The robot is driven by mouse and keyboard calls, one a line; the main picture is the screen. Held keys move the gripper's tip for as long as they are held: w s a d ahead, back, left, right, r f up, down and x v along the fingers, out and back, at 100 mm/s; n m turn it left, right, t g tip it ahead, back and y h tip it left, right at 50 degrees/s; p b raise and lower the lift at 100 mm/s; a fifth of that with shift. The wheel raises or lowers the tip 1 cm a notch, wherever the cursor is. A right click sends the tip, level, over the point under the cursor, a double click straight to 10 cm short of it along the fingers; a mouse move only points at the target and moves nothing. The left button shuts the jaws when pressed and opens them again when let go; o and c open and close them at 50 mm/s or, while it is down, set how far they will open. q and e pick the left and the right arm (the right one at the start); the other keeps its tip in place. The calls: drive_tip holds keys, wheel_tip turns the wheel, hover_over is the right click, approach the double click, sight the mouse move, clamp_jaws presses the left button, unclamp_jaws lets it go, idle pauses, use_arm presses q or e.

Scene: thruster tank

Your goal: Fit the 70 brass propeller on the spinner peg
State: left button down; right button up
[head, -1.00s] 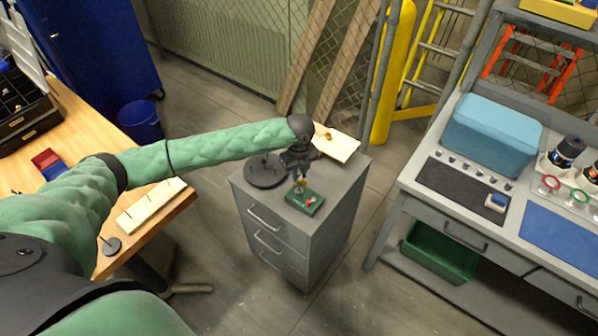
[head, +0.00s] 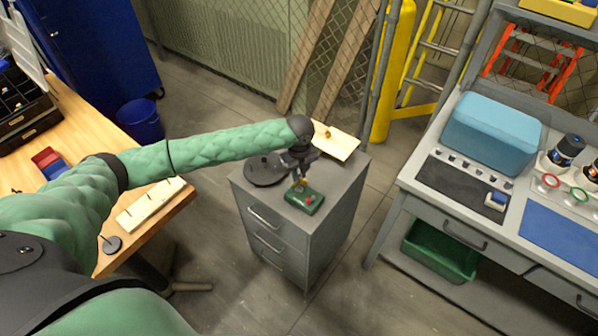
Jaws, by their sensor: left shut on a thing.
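My left gripper (head: 299,176) reaches over the grey drawer cabinet and points down. It is shut on a small brass piece, the propeller (head: 299,184), just above the back left part of a green box with a red button (head: 304,201). The box appears to be the spinner. Its peg is hidden behind the gripper and the brass piece, and I cannot tell whether the propeller is around the peg or above it. No number on the propeller is readable. My right gripper is not in view.
On the cabinet top (head: 338,185), a dark round disc (head: 262,172) lies left of the gripper. A wooden board (head: 342,146) with a small brass piece (head: 327,133) lies behind. A wooden table (head: 90,130) stands left, a grey workbench (head: 400,185) right.

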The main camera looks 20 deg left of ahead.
sight(299, 181)
use_arm(q)
drive_tip(key=shift+f, duration=1.05)
idle(0.4)
drive_tip(key=shift+f, duration=0.7)
idle(0.4)
drive_tip(key=shift+f, duration=0.35)
idle(0.4)
drive_tip(key=c, duration=1.2)
unclamp_jaws()
